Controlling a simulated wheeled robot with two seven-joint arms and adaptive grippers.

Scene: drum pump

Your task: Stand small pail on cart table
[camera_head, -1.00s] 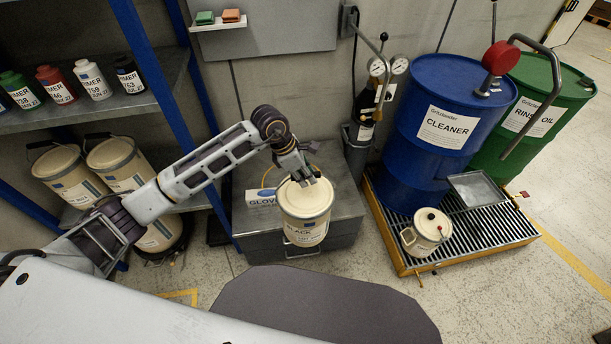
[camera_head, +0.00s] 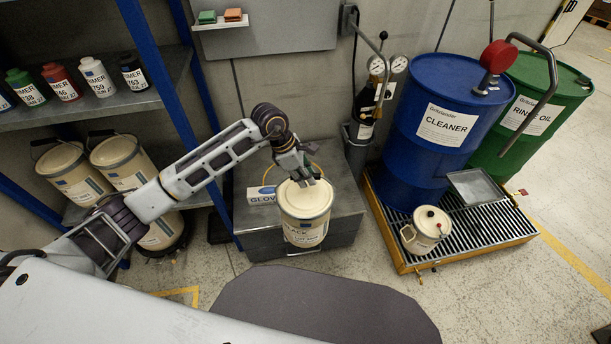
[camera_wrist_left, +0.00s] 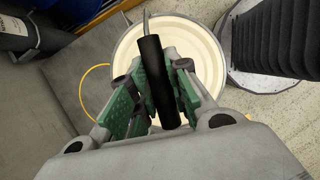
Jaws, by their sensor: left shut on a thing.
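A small cream pail (camera_head: 305,214) with a pale lid and a label hangs from my left gripper (camera_head: 302,179) in the head view. In the left wrist view my left gripper (camera_wrist_left: 158,95) is shut on the pail's black handle grip (camera_wrist_left: 157,80), with its green pads on both sides. The round pail top (camera_wrist_left: 205,42) shows below the fingers. In the head view the pail overlaps the front of a low grey metal cabinet (camera_head: 343,205); I cannot tell whether it touches it. I cannot tell which surface is the cart table. My right gripper is not in view.
A glove box (camera_head: 261,195) lies on the cabinet, left of the pail. Right stand a blue drum (camera_head: 432,110), a green drum (camera_head: 535,130) and a cream can (camera_head: 426,232) on a yellow-edged grated pallet (camera_head: 490,240). A shelf (camera_head: 150,100) with bottles and pails stands left.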

